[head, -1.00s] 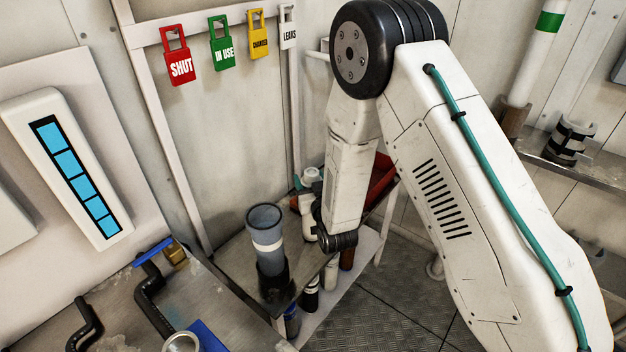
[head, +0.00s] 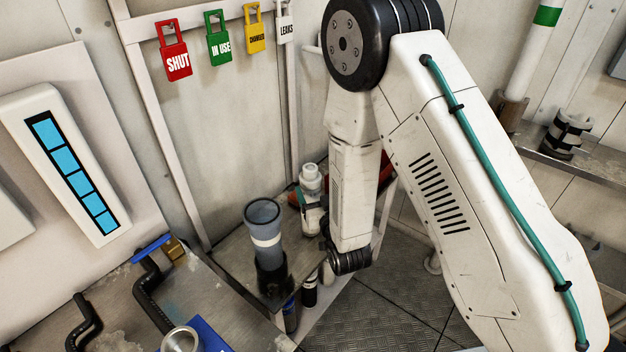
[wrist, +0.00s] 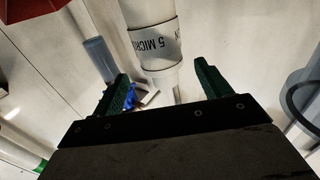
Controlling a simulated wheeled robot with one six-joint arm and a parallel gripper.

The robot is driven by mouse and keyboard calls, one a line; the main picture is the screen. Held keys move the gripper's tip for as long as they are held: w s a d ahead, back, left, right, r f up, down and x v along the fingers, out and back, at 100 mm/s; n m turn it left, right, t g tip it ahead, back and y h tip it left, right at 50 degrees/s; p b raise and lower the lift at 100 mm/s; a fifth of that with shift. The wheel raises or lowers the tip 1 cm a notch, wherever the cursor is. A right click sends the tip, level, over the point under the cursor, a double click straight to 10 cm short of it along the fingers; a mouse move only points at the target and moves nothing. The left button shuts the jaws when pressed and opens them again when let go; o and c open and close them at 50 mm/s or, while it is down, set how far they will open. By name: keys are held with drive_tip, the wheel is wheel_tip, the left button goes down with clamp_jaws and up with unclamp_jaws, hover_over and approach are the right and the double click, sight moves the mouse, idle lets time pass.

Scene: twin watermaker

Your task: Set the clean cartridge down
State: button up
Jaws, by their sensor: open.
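A white, narrow-topped upright object (head: 311,183) on the bench beside my arm in the head view looks like the same cartridge. My gripper (wrist: 161,72) has its two green fingers spread wide. The cartridge's near end lies between and just beyond the fingertips, with gaps on both sides.
A grey-blue open cup with a white band (head: 263,228) stands in a dark holder left of the cartridge. A red bin (head: 384,172) is partly behind my arm. Blue-handled pipework (head: 152,249) is at left. Tags (head: 175,55) hang on the frame behind.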

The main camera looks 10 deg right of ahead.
drive_tip(key=s, duration=0.2)
drive_tip(key=s+d, duration=0.1)
drive_tip(key=s, duration=0.1)
drive_tip(key=shift+s, duration=0.4)
drive_tip(key=shift+w+r, duration=0.1)
drive_tip(key=w+d+r+m+g+h, duration=0.1)
drive_tip(key=w+d+r+g, duration=0.25)
drive_tip(key=r, duration=0.35)
drive_tip(key=s+d+r+g, duration=0.4)
drive_tip(key=s+r+g, duration=0.1)
drive_tip(key=r, duration=0.2)
drive_tip(key=s+d+r+g, duration=0.2)
drive_tip(key=s+d+r, duration=0.1)
drive_tip(key=s, duration=0.6)
drive_tip(key=s+d+r+g+h, duration=0.1)
drive_tip(key=s+d+r+g, duration=0.2)
drive_tip(key=s, duration=0.6)
drive_tip(key=s+d+r+m+g+h, duration=0.1)
drive_tip(key=s+d+r+g, duration=0.2)
drive_tip(key=s, duration=0.7)
wheel_tip(320, 180, up, 2)
drive_tip(key=shift+d+r, duration=0.25)
drive_tip(key=shift+d, duration=0.1)
